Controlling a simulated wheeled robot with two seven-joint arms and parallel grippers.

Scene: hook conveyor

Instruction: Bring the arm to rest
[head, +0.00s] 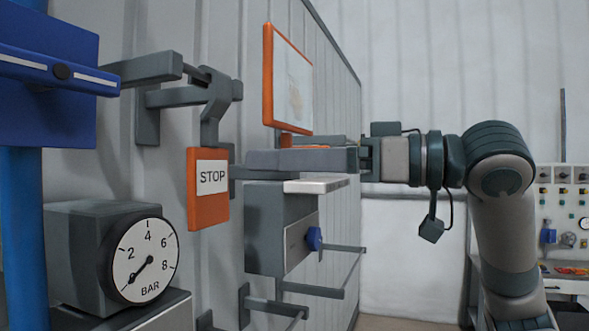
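My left gripper is not in view.
An orange STOP sign (208,190) hangs from a grey hook arm. A pressure gauge (146,260), an orange-framed panel (288,82) and a grey box with a blue knob (314,239) crowd the left and middle. Grey rods (325,290) stick out below. A workbench (565,284) stands at right.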

